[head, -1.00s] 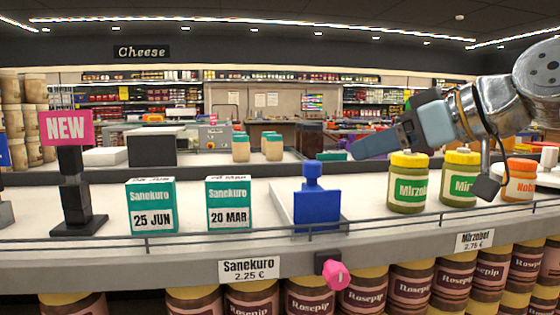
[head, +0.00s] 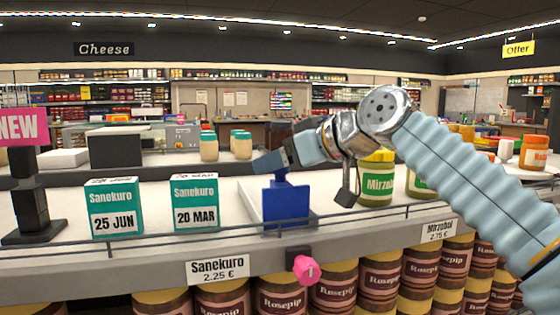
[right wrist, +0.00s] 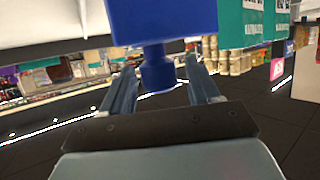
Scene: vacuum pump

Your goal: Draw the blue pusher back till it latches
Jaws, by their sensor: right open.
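The blue pusher (head: 286,204) stands upright on the white shelf behind the thin front rail, with a knob on its top. My right gripper (head: 270,163) is at the top of the pusher and hides part of the knob in the head view. In the right wrist view the blue plate (right wrist: 163,20) is at the top and its knob (right wrist: 158,74) hangs between the two fingers of my open right gripper (right wrist: 160,68). A finger shows on each side of the knob; contact cannot be told. My left gripper is not in view.
Two teal Sanekuro boxes, dated 25 JUN (head: 114,208) and 20 MAR (head: 195,203), stand left of the pusher. Mirzobel jars (head: 378,184) stand to the right, partly behind my arm. The rail (head: 140,240) and a pink knob (head: 305,269) are in front.

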